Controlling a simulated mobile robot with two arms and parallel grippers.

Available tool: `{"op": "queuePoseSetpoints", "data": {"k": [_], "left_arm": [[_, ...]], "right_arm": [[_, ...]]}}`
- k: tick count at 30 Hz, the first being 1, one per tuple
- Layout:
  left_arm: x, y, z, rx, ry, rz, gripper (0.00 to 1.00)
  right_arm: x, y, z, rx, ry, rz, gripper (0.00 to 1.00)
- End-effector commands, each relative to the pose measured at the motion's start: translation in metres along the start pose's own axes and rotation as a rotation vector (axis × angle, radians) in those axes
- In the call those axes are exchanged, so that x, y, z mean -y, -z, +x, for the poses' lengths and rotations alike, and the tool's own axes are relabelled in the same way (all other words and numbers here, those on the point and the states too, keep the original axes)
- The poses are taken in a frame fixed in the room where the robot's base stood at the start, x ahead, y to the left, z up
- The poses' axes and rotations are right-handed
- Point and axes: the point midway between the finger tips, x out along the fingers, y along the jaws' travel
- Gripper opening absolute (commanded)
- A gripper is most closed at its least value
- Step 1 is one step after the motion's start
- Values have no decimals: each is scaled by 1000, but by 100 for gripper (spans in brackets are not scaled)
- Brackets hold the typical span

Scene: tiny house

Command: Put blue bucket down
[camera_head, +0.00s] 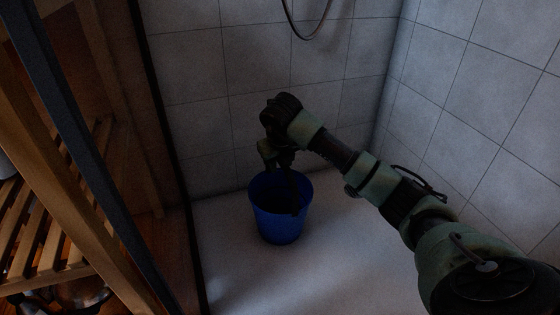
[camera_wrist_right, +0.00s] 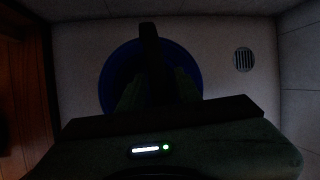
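The blue bucket (camera_head: 277,222) stands upright low over the pale shower floor. I cannot tell for sure whether its base touches the floor. My right gripper (camera_head: 282,165) reaches down from above to the bucket's opening. A dark bar, perhaps the bucket's handle (camera_head: 294,190), runs from the gripper to the front rim. In the dark right wrist view the bucket (camera_wrist_right: 107,80) lies straight ahead, with the bar crossing it between the greenish fingers (camera_wrist_right: 157,85). Whether the fingers are closed on the bar is too dark to tell. My left gripper is not in view.
Grey tiled walls (camera_head: 460,80) enclose the shower at the back and right. A dark upright frame (camera_head: 170,130) edges it on the left, beside a wooden shelf (camera_head: 40,225). A round drain (camera_wrist_right: 243,60) lies right of the bucket. The floor (camera_head: 335,270) in front is clear.

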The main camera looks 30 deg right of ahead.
Motion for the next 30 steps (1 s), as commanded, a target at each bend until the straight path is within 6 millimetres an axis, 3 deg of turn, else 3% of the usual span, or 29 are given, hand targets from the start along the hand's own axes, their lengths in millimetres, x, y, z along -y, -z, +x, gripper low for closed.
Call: {"op": "queuePoseSetpoints", "data": {"k": [1,9,14,15,18,23,30], "left_arm": [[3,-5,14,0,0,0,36],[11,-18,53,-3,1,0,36],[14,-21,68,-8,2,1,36],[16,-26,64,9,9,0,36],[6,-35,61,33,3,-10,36],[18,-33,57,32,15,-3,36],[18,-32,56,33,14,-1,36]], "right_arm": [[2,-3,-16,1,1,-1,34],[2,-4,-71,1,1,-1,34],[1,-2,-94,1,1,0,34],[1,-2,-98,0,1,-1,34],[1,-1,-105,1,0,0,34],[0,0,-108,0,1,1,34],[0,0,-107,0,1,1,34]]}}
